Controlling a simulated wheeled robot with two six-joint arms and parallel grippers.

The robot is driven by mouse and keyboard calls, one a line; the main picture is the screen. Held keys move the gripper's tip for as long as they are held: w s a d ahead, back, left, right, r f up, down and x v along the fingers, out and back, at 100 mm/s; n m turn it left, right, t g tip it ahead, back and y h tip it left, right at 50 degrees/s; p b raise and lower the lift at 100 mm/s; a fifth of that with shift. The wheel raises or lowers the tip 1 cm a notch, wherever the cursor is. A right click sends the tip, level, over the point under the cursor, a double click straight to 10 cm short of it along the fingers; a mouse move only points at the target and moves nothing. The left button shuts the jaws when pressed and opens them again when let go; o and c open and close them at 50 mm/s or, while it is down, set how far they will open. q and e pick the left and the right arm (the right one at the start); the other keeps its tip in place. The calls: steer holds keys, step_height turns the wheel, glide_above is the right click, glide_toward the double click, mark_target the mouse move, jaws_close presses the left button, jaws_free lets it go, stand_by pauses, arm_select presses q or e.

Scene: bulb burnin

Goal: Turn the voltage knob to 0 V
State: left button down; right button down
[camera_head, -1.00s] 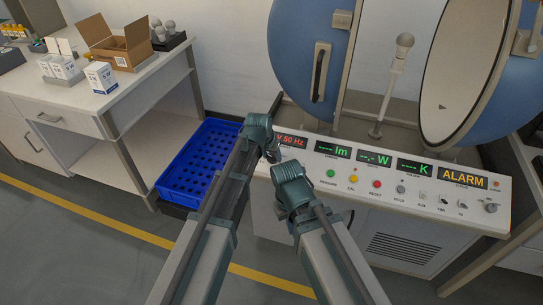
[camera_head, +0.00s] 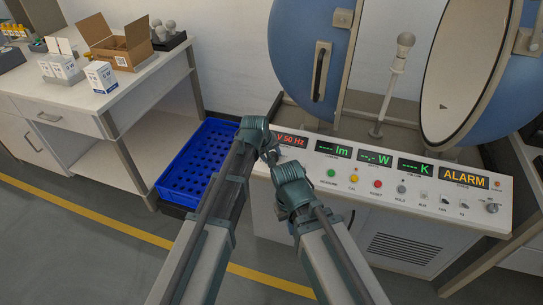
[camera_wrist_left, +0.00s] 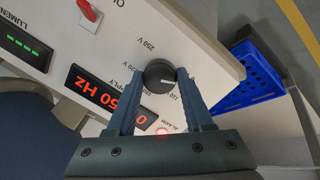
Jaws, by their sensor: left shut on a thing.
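The voltage knob (camera_wrist_left: 159,74) is black and round with a white pointer mark, in the middle of the left wrist view. My left gripper (camera_wrist_left: 160,78) is shut on it, one finger on each side. The mark points down and right in that view, near a label that seems to read 110; a 250 V label is above. The red supply display (camera_wrist_left: 105,97) shows 50 Hz and a 0, partly hidden by a finger. In the head view my left gripper (camera_head: 270,154) is at the panel's left end, hiding the knob. My right gripper (camera_head: 288,178) is just below; its fingers are not clear.
The control panel (camera_head: 330,172) has buttons, switches and an ALARM display (camera_head: 464,180). A blue crate (camera_head: 178,188) stands left of the panel. Behind is an open blue sphere (camera_head: 300,30) with a lamp post (camera_head: 392,80). A side table (camera_head: 85,100) holds boxes and bulbs.

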arm_select(q)
steer(key=shift+n, duration=0.4)
steer(key=shift+c, duration=1.5)
jaws_free()
steer(key=shift+r, duration=0.1)
steer(key=p+v, duration=1.2)
steer(key=v, duration=0.1)
steer(key=shift+s+r, duration=0.2)
steer(key=shift+r, duration=0.05)
steer(key=shift+a, duration=0.1)
